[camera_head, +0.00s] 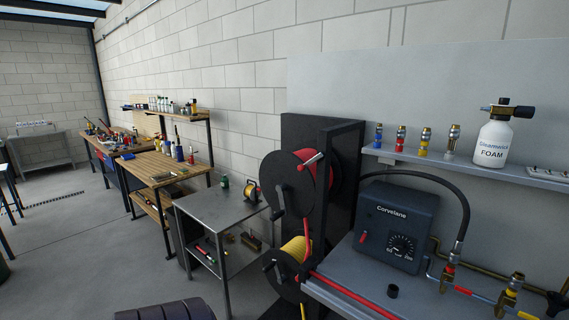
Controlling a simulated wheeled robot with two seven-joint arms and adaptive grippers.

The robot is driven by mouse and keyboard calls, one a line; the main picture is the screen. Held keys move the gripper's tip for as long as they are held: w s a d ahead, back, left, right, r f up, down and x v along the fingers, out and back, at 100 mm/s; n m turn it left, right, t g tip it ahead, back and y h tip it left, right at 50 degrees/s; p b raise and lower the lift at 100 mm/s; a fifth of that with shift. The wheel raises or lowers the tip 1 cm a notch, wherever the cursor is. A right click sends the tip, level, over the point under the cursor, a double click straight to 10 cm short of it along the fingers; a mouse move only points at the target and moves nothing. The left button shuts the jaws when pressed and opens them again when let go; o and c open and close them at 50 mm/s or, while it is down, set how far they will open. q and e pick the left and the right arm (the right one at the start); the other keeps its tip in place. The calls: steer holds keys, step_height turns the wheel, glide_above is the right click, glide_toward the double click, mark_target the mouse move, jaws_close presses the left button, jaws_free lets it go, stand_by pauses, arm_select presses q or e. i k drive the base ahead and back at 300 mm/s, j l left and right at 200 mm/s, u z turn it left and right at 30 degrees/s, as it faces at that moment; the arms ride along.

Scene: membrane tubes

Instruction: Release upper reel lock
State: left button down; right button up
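The upper reel (288,188) is a black disc with red hose wound behind it, on a tall black stand right of the middle. A lever with a red grip (312,161) sticks out at its upper face; I cannot tell whether it is the lock or whether it is locked. Neither of my grippers is in view.
A metal cart (222,212) stands left. A shelf (480,172) holds a foam bottle (494,143). Floor at left is open.

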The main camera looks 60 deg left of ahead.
mark_target(301, 167)
steer(key=u, duration=1.65)
